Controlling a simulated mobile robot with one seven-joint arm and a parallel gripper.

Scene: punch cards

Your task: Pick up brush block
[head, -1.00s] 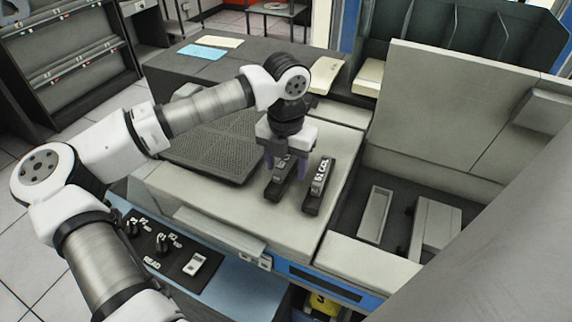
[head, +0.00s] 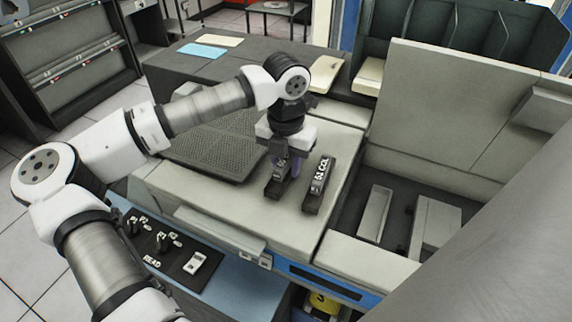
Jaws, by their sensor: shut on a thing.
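The fingers and my wrist hide the block's far part. The block seems to rest on the surface; I cannot tell whether it is lifted. The right block (head: 318,187) has white lettering that looks like "51 COL" and stands apart from my gripper. I cannot read a label on the left block, so I cannot tell by lettering which is the brush block.
An open bay with a grey tray (head: 375,213) is at the right, below a raised beige cover (head: 440,110). A black control panel (head: 165,240) is at the front left. The machine top before the blocks is clear.

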